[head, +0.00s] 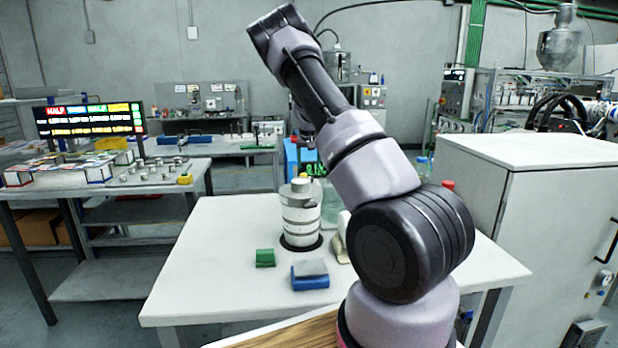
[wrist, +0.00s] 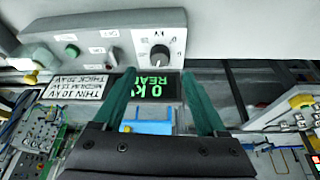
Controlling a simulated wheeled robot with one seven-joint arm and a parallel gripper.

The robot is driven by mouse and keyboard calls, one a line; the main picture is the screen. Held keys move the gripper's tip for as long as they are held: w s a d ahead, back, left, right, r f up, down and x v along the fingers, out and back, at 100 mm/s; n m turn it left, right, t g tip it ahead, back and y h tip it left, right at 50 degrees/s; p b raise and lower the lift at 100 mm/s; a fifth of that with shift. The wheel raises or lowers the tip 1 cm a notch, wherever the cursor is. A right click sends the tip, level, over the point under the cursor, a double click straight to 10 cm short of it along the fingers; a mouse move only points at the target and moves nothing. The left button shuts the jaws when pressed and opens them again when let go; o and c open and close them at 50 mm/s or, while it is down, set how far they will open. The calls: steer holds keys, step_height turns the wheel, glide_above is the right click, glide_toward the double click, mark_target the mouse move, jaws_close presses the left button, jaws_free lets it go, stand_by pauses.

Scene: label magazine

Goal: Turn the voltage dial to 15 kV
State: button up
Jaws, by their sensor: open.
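The voltage dial (wrist: 159,56) is a dark round knob with tick marks on a pale grey control panel (wrist: 105,45), top centre in the wrist view. A "kV" label sits by it. Beside the panel a dark display (wrist: 157,88) shows green text, "0 k…" and "READ…", partly cut by a finger. My gripper (wrist: 159,74) is open, its two teal fingers pointing toward the panel. The dial shows between the fingertips; the gap in depth is hard to judge. In the head view the green display (head: 316,170) is small and partly hidden by my arm.
A white card (wrist: 75,85) lists thin 10 kV, medium 15 kV and thick 20 kV. On the white table (head: 215,265) stand a grey-white cylinder (head: 300,222), a green block (head: 265,258) and a blue block (head: 310,281).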

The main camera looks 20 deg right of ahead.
mark_target(309, 175)
steer(key=x, duration=0.7)
jaws_close()
steer(key=shift+f, duration=0.1)
